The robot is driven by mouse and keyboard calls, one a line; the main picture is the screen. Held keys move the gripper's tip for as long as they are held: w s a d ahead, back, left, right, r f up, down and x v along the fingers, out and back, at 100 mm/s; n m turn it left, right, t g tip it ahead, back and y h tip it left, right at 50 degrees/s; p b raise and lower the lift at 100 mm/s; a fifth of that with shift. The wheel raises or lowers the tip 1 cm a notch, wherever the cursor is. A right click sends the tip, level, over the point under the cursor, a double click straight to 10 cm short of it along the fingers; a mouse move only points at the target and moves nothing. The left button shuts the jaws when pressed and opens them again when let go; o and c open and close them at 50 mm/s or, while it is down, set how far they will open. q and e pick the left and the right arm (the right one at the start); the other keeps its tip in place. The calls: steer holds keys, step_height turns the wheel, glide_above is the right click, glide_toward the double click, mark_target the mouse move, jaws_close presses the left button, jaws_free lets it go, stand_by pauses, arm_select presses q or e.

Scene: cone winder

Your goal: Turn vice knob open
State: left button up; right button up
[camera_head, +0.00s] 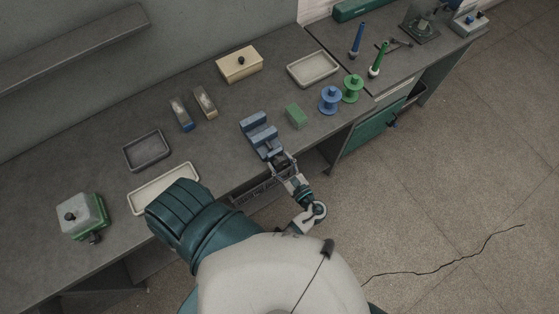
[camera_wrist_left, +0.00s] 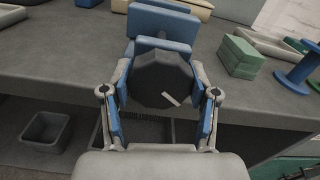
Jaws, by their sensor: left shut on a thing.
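The blue vice (camera_head: 259,133) is mounted at the front edge of the grey workbench. Its dark round knob (camera_wrist_left: 163,80), with a light mark on its lower right, faces me in the left wrist view. The vice's blue jaws (camera_wrist_left: 163,25) show behind it there. My left gripper (camera_wrist_left: 160,108) is shut on the knob, one finger at each side. In the head view my left gripper (camera_head: 283,164) is at the front of the vice, and the knob is mostly hidden by it. My right gripper is not in view.
A green block (camera_head: 296,115) sits just right of the vice. Blue (camera_head: 330,99) and green (camera_head: 352,88) spools stand farther right. A dark tray (camera_head: 147,151) and a cream tray (camera_head: 150,196) lie to the left. The floor in front of the bench is clear.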

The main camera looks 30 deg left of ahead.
mark_target(282, 161)
arm_select(q)
steer(key=shift+d, duration=0.15)
steer(key=o, duration=1)
steer(key=shift+o, duration=0.8)
steer(key=shift+s+d, duration=0.1)
steer(key=shift+d, duration=0.05)
steer(key=shift+d+r, duration=0.1)
steer(key=shift+d, duration=0.05)
step_height(282, 161, up, 9)
steer(key=shift+f, duration=0.1)
steer(key=shift+d+r, duration=0.25)
steer(key=shift+r, duration=0.35)
